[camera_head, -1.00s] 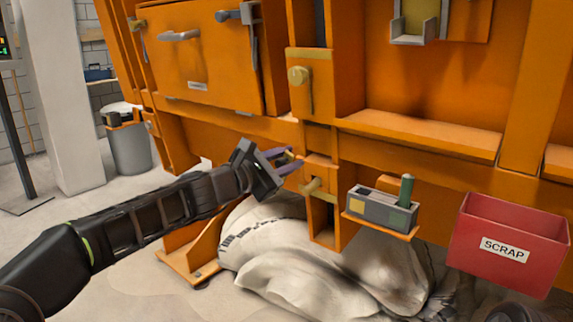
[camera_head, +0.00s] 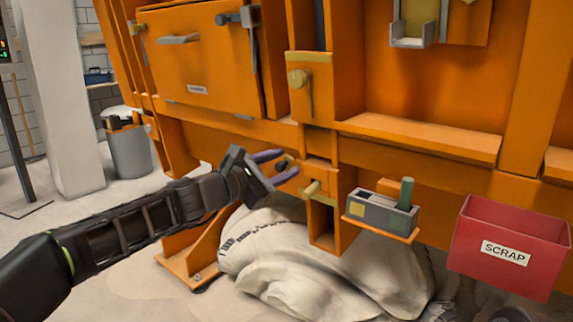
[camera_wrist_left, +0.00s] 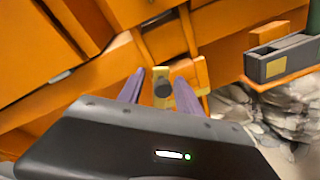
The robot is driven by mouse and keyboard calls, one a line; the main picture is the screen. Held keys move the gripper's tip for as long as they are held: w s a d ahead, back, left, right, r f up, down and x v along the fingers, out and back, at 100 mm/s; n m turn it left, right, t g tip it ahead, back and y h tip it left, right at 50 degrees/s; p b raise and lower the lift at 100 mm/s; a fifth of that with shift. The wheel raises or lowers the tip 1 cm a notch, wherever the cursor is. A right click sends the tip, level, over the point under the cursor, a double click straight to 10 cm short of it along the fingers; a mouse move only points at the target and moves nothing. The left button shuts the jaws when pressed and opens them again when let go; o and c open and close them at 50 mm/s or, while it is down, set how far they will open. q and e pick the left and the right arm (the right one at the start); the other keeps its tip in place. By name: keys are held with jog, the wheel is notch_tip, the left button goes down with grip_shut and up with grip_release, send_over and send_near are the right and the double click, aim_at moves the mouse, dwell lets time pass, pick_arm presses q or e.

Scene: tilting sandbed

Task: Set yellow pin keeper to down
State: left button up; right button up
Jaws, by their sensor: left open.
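A small yellow pin (camera_head: 312,188) sticks out of the orange bracket low on the frame. A dark knob (camera_head: 282,165), which seems to be the end of its keeper, shows left of and above the pin. In the left wrist view a yellow piece with a dark round end (camera_wrist_left: 162,88) stands between the two purple fingers. My left gripper (camera_head: 284,166) is open, its fingertips either side of the dark knob. Contact cannot be made out. My right gripper is not in view.
A grey box (camera_head: 380,213) with a green cylinder sits on a small shelf right of the bracket. A red SCRAP bin (camera_head: 509,252) is further right. Pale sacks (camera_head: 300,262) lie below. Another yellow pin with a hanging keeper (camera_head: 299,78) is higher up. Orange panels close off the back.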

aim_at(276, 167)
pick_arm(q)
jog(key=shift+v, duration=2.75)
